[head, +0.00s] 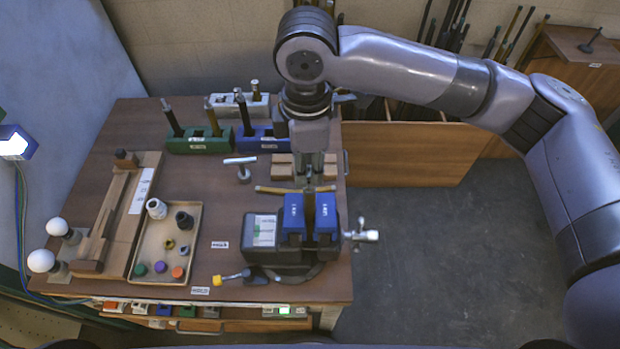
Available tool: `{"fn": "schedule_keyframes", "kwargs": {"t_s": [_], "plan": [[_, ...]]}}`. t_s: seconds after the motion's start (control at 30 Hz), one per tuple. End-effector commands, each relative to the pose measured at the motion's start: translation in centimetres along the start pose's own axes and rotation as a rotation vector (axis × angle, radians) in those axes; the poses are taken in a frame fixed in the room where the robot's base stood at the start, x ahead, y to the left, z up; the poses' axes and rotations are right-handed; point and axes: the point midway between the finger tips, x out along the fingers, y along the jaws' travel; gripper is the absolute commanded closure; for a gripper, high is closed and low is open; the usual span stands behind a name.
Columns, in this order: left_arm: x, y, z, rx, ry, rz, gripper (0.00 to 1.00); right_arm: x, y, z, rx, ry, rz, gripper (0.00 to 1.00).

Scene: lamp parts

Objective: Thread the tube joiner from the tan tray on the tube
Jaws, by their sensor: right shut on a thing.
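My right gripper (308,184) points down over the right part of the table. It is shut on a thin brass-coloured tube (271,190), which lies level across the picture and sticks out on both sides of the fingers. The tan tray (203,217) is left of it, with small parts inside: a white collar (157,208), a dark collar (184,220), a small dark ring (169,244) and a small yellow ring (184,251). I cannot tell which of these is the tube joiner. My left gripper is not in view.
A black device with blue blocks (293,215) stands close in front of the gripper. Wooden blocks (281,166) and green (200,143) and blue tool racks are behind. A silver hammer-like piece (241,163) stands left. The tabletop between tray and device is partly free.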

Motion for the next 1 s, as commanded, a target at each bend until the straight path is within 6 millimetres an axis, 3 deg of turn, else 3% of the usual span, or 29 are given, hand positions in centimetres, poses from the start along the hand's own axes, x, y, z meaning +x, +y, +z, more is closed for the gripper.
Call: {"fn": "schedule_keyframes", "kwargs": {"t_s": [0.57,1.0], "plan": [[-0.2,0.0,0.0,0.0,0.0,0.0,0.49,0.5,-0.3,0.0,0.0,-0.003,-0.01,1.0],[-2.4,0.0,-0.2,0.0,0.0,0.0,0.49,0.4,-0.3,0.0,0.17,-0.004,-0.012,1.0]]}}
